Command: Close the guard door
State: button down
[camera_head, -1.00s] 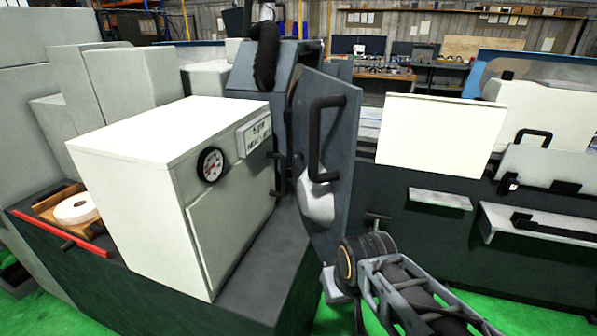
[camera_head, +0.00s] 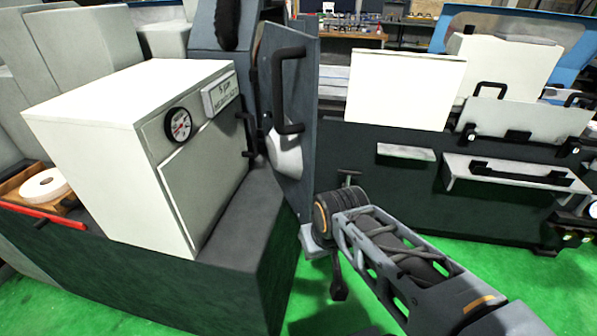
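The guard door (camera_head: 307,115) is a tall grey-blue panel that stands open, swung out from the machine, in the middle of the head view. A black bar handle (camera_head: 281,90) is fixed upright on its face. A pale rounded piece (camera_head: 286,157) shows against the door just below the handle; I cannot tell what it belongs to. My arm reaches in from the lower right. Its black ringed joint is close to the door's lower right edge. I cannot make out the fingers of my gripper, or whether it touches the door.
A cream cabinet (camera_head: 110,150) with a round gauge (camera_head: 178,125) stands left of the door. A white wheel (camera_head: 44,186) lies on a wooden tray at far left. The dark machine bed (camera_head: 400,190) lies behind the arm. Green floor (camera_head: 500,265) is clear at the lower right.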

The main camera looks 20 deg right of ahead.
aim_at(289, 58)
jog(key=k, duration=0.35)
jog(key=u, duration=1.45)
jog(key=i, duration=0.5)
